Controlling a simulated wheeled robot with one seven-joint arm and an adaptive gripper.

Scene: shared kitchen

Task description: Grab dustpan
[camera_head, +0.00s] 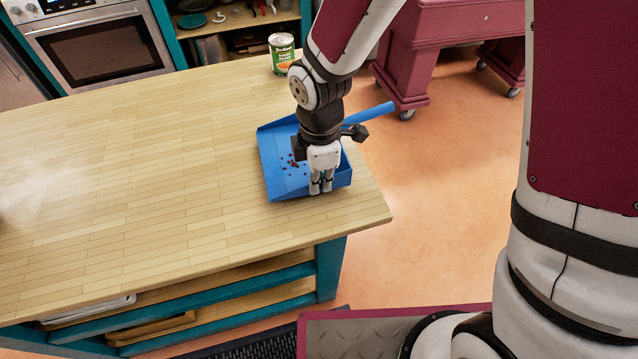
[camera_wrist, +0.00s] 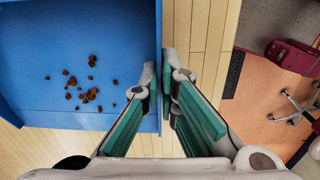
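The blue dustpan (camera_head: 278,165) lies on the wooden counter near its right end. Its handle (camera_head: 372,114) points to the upper right, past the counter edge. Several small brown crumbs (camera_wrist: 84,90) lie in the pan. My gripper (camera_head: 320,187) points down at the pan's near right side. In the wrist view, the fingertips (camera_wrist: 160,78) are close together on either side of the pan's thin blue side wall (camera_wrist: 158,30), one inside and one outside. They look shut on this wall. My arm hides part of the pan and the root of the handle.
A green can (camera_head: 282,54) stands on the counter (camera_head: 130,150) behind the dustpan. The left of the counter is clear. A red wheeled cart (camera_head: 440,45) stands on the floor behind. An oven (camera_head: 95,45) and shelves are at the back left.

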